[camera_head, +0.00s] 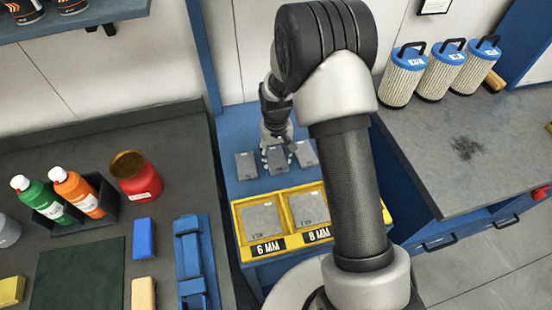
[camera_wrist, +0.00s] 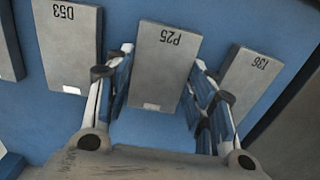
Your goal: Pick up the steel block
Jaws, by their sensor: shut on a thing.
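Several flat grey steel blocks stand in a row on the blue surface. In the wrist view, the middle block, marked P25 (camera_wrist: 165,60), is between the two fingers of my gripper (camera_wrist: 161,85), which is shut on it. A block marked D53 (camera_wrist: 69,45) is to its left, and one marked T36 (camera_wrist: 247,85) is to its right, close by the right finger. In the head view, my gripper (camera_head: 275,143) is above the middle block (camera_head: 277,161), with the left block (camera_head: 246,165) and right block (camera_head: 305,153) beside it. I cannot tell whether the held block is lifted.
A yellow tray (camera_head: 237,222) with compartments labelled 6 MM and 8 MM holds grey plates in front of the blocks. A dark bench (camera_head: 85,160) with bottles and a red can is at left. A grey bench (camera_head: 470,150) with filter cylinders is at right.

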